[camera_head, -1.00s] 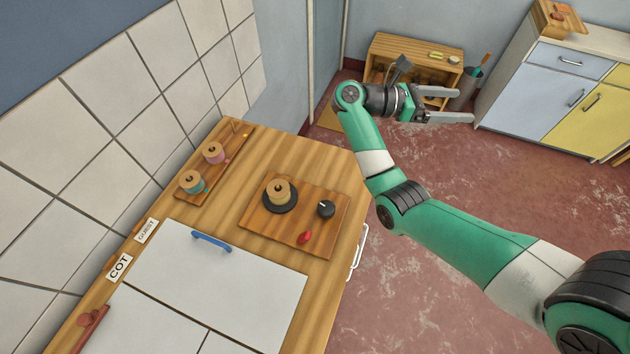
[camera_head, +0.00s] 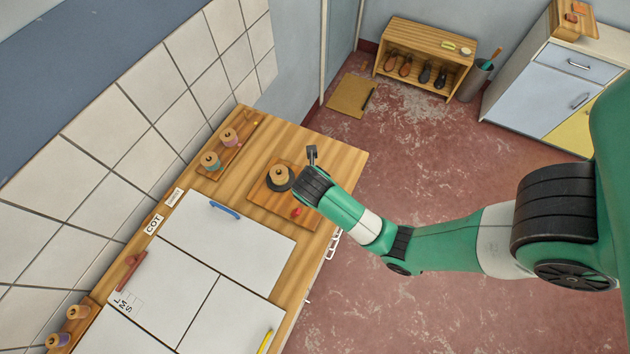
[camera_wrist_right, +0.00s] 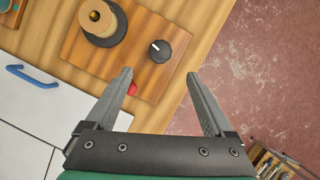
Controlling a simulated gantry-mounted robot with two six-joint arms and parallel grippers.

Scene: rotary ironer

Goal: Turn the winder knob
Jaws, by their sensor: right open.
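The winder knob (camera_wrist_right: 160,50) is black and round with a white pointer mark. It sits on a wooden board (camera_wrist_right: 92,58), beside a wooden spool (camera_wrist_right: 96,17) on a black disc. In the right wrist view my right gripper (camera_wrist_right: 158,76) is open and empty, its fingertips just short of the knob and to either side of it. My left gripper is not in view.
A small red piece (camera_head: 296,212) sits on the board, partly behind a finger in the wrist view. White panels (camera_head: 225,238), one with a blue handle (camera_head: 224,209), lie beside the board. Two spools stand on a wooden strip (camera_head: 243,147) by the tiled wall.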

